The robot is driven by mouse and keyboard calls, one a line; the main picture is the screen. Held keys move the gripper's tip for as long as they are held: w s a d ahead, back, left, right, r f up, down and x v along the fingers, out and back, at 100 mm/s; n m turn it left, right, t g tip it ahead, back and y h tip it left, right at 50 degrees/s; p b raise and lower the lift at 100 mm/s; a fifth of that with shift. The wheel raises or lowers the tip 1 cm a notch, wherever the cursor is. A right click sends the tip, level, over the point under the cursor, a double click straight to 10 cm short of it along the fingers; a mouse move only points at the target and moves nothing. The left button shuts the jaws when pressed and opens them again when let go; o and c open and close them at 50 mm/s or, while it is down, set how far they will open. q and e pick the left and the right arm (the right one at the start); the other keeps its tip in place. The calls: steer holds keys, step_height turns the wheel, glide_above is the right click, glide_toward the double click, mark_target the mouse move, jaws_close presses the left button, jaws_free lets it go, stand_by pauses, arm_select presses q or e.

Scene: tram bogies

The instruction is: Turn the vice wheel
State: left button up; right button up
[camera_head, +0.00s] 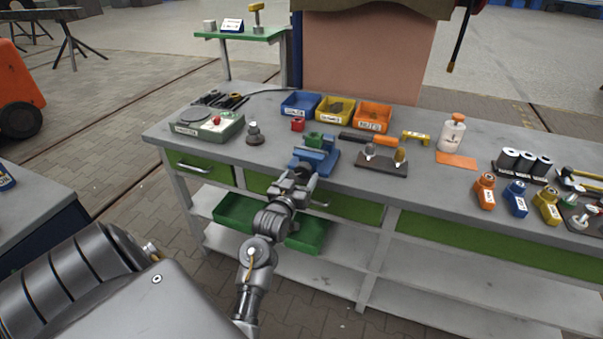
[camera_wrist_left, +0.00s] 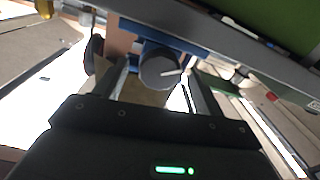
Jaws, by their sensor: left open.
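The blue vice (camera_head: 318,158) is mounted at the front edge of the grey workbench. A green block (camera_head: 313,140) sits at its top. My left gripper (camera_head: 299,174) is in front of the vice at the bench edge and hides the wheel in the head view. In the left wrist view, the round grey vice wheel (camera_wrist_left: 160,70), with a thin light handle, shows between the two open fingers. The blue vice body (camera_wrist_left: 165,38) is behind it. I cannot tell whether the fingers touch the wheel. My right gripper is not in view.
Blue, yellow and orange bins (camera_head: 335,109) stand behind the vice. A grey-green box (camera_head: 208,125) and a dark weight (camera_head: 255,134) are to its left. A brown board (camera_head: 382,163) with two knobbed pieces is close on its right. Green drawers and a lower shelf are under the bench.

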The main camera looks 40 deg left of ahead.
arm_select(q)
steer(key=shift+x, duration=0.85)
steer(key=shift+c, duration=0.2)
steer(key=c, duration=0.9)
steer(key=shift+c, duration=0.2)
steer(key=shift+m, duration=0.3)
